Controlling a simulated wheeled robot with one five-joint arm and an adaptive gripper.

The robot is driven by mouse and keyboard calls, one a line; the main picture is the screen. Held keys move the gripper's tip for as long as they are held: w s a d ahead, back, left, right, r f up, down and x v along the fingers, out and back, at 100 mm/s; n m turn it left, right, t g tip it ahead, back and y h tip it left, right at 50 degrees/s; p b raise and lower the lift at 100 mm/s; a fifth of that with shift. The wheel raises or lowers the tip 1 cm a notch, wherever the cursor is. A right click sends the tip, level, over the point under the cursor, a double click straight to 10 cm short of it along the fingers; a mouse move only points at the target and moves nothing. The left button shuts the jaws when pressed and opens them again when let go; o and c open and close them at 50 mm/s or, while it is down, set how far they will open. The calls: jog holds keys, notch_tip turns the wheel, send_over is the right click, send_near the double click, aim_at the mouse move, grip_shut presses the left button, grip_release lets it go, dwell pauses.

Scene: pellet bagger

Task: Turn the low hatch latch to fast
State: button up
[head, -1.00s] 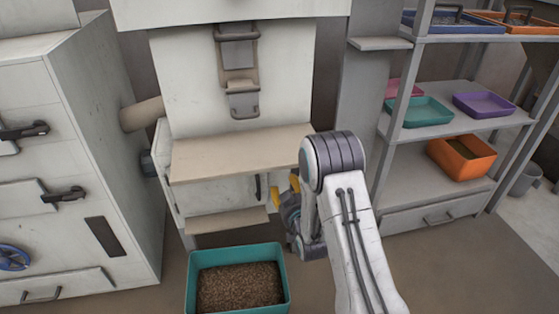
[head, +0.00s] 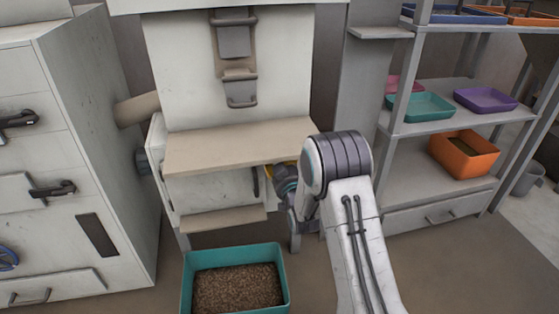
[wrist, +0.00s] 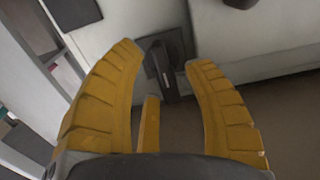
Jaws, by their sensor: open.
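The low hatch latch (head: 255,181) is a small dark handle at the right side of the pale low hatch (head: 212,190), under the beige shelf board. It stands about upright in the head view. In the wrist view the dark latch (wrist: 162,68) with its dark mounting plate shows between and beyond my fingertips. My gripper (wrist: 163,56) is open, with yellow fingers on either side of the latch in the picture. I cannot tell whether either finger touches it. In the head view my gripper is mostly hidden by my own arm, just right of the latch.
The beige shelf board (head: 235,148) juts out above the hatch, and a lower ledge (head: 222,219) sits below it. A teal bin of pellets (head: 187,290) stands on the floor in front. A shelf rack (head: 440,180) with trays is at right.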

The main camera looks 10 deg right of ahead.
jog(key=shift+w, duration=0.65)
jog(key=shift+o, duration=0.3)
grip_shut()
